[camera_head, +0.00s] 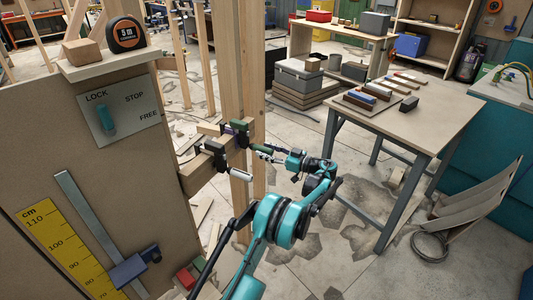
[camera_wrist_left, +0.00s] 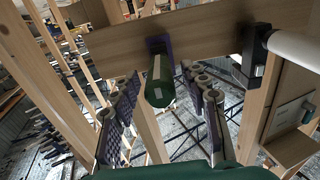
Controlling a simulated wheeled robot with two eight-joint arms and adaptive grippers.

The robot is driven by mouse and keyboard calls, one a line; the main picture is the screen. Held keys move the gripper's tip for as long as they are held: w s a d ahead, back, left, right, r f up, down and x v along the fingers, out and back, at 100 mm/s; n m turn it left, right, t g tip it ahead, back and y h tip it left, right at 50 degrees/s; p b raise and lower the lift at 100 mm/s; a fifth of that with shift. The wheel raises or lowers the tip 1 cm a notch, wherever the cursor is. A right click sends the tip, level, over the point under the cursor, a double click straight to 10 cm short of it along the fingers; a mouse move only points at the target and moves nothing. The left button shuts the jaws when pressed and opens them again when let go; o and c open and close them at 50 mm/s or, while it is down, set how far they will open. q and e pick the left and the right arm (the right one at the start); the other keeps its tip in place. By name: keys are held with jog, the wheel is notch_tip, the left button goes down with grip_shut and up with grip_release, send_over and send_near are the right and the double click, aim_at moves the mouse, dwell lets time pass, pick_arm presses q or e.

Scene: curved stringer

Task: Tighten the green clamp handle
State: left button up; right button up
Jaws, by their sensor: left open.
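The green clamp handle (camera_wrist_left: 160,88) is seen nearly end-on in the left wrist view, below a purple clamp bracket (camera_wrist_left: 158,45) on a wooden beam. In the head view the green handle (camera_head: 243,140) is small, beside the upright post. My left gripper (camera_head: 262,152) is open just to the right of it. In the wrist view its two fingers (camera_wrist_left: 163,92) stand on either side of the handle, with visible gaps; I cannot tell how deep the handle sits between them. My right gripper is not in view.
A second clamp with a white handle (camera_head: 240,178) grips the same beam (camera_head: 200,172) close by; the white handle (camera_wrist_left: 293,48) is at right in the wrist view. A panel with a lock lever (camera_head: 107,118) stands left. A workbench (camera_head: 437,115) stands right, with open floor between.

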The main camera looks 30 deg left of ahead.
pick_arm(q)
grip_shut()
